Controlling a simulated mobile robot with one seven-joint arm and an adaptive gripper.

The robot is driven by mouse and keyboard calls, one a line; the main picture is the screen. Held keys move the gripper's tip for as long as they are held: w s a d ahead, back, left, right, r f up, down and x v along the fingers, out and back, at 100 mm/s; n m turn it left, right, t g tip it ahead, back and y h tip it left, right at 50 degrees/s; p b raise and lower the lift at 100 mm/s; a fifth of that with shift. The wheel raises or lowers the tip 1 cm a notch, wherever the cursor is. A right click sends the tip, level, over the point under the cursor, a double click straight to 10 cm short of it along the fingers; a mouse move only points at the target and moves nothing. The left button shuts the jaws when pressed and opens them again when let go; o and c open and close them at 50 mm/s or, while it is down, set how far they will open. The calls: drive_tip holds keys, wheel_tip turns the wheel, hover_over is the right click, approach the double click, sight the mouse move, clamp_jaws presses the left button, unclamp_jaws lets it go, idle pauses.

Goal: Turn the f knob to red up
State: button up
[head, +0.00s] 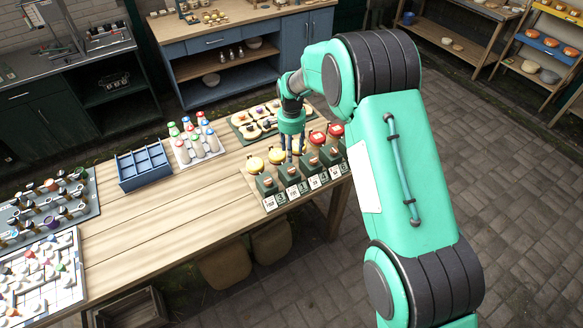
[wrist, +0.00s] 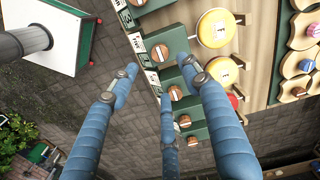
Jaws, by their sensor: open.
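A row of green boxes stands on a board at the right end of the table, each with a round wooden knob. The knobs show in the head view (head: 291,172) and the wrist view (wrist: 175,93). White labels (head: 294,193) sit in front of the boxes, too small to read surely, so I cannot tell which knob is f. My gripper (head: 291,153) is above the row. In the wrist view its three blue fingers (wrist: 160,80) are spread apart with nothing between them. Two fingertips are close to the boxes; I cannot tell whether they touch.
Yellow discs (head: 255,163) and red discs (head: 336,130) stand behind the boxes. The table's middle (head: 165,225) is bare.

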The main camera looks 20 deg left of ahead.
sight(291, 169)
wheel_tip(291, 169, down, 11)
drive_tip(key=shift+p, duration=0.55)
drive_tip(key=c, duration=1.1)
drive_tip(key=shift+c, duration=0.2)
